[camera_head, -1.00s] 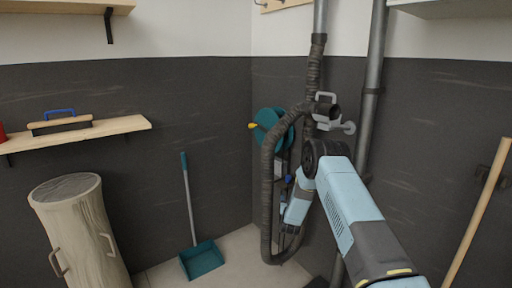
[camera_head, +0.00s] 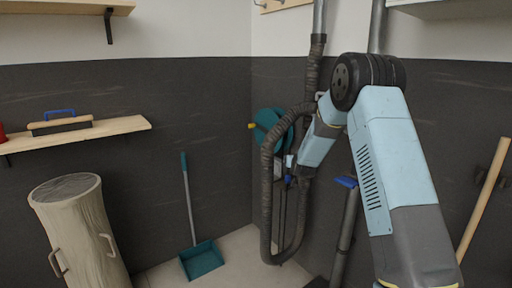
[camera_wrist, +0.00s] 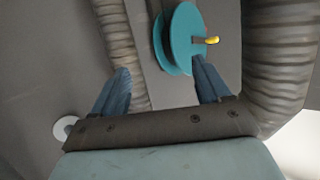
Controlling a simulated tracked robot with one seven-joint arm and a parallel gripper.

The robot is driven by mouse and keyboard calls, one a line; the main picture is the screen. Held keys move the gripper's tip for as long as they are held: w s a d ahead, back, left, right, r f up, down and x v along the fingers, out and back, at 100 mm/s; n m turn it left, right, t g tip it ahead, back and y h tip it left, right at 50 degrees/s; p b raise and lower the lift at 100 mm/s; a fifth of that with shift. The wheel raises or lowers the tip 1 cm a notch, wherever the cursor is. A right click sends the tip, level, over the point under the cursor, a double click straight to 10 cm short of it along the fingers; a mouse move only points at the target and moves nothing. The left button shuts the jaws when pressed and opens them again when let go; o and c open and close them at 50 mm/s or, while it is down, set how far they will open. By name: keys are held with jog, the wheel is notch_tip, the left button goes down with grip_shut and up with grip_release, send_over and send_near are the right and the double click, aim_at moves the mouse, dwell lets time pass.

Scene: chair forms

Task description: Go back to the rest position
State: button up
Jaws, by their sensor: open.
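My gripper (camera_wrist: 161,66) is open, with its two blue fingers spread apart and nothing held between them. In the head view it shows small and partly hidden (camera_head: 289,178), beside the ribbed dark hose (camera_head: 267,200). My pale blue arm rises from the lower right, bends at a black joint near the top, and reaches down and left to it. In the wrist view the hose (camera_wrist: 279,60) passes close to the right of the fingers. A teal reel (camera_wrist: 187,38) with a yellow knob lies beyond the fingertips.
A wooden shelf (camera_head: 120,125) with a blue-handled trowel (camera_head: 60,125) is on the left wall. A log-like bin (camera_head: 75,225) and a teal dustpan (camera_head: 202,260) stand below it. A wooden pole (camera_head: 484,195) leans at right. Floor between dustpan and hose is clear.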

jog(key=s+d+r+n+g, duration=0.1)
jog(key=s+r+g, duration=0.1)
jog(key=s+r, duration=0.95)
jog(key=s+d+r+g, duration=0.2)
jog(key=s+r, duration=0.6)
jog(key=s, duration=0.7)
jog(key=s+d+g, duration=0.3)
jog(key=s+g, duration=0.2)
jog(key=s, duration=2.9)
jog(key=shift+f, duration=0.35)
jog(key=shift+d, duration=0.1)
